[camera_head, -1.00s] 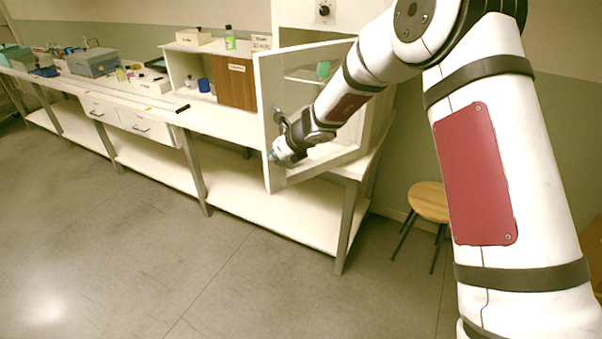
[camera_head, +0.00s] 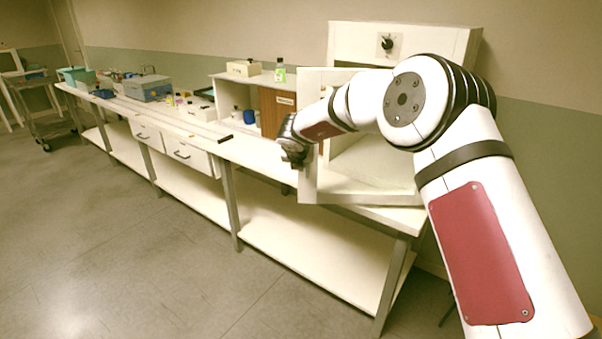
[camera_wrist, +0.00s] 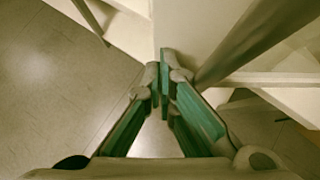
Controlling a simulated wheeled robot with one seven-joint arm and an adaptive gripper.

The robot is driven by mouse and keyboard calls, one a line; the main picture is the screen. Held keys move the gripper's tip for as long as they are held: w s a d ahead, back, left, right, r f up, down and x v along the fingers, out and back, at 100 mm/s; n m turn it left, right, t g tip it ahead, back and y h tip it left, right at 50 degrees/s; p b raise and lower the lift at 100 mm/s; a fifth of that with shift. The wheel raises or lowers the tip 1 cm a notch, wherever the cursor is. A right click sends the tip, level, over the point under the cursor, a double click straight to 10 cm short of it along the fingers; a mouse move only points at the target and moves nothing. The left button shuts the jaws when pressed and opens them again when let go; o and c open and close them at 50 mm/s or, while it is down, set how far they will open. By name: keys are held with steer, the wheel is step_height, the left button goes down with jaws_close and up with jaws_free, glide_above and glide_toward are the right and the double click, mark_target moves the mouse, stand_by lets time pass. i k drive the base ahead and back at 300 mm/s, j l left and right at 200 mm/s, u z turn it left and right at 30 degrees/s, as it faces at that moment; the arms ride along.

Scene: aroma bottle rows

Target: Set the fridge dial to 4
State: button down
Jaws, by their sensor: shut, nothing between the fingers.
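The fridge is a white cabinet (camera_head: 465,45) on the right end of the bench, its front partly hidden by my arm. Its dial (camera_head: 387,43) is a small dark knob on the upper front panel; its markings are too small to read. The fridge door (camera_head: 308,185) stands open, swung toward the room. My gripper (camera_head: 291,152) is at the left side of the door, near its edge; I cannot tell whether it touches. In the wrist view my gripper (camera_wrist: 162,82) has its green-padded fingers together and empty, beside a pale panel.
The long white bench (camera_head: 255,150) runs left with drawers and a lower shelf. A shelf unit with a brown panel (camera_head: 276,112), a blue cup (camera_head: 249,117) and a green bottle (camera_head: 280,71) stands left of the door. The floor (camera_head: 150,260) in front is clear.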

mark_target(386, 44)
steer(key=i+l, duration=0.1)
steer(key=i, duration=0.3)
steer(key=i+l, duration=0.15)
steer(key=i, duration=0.25)
steer(key=j, duration=0.2)
steer(key=k, duration=0.05)
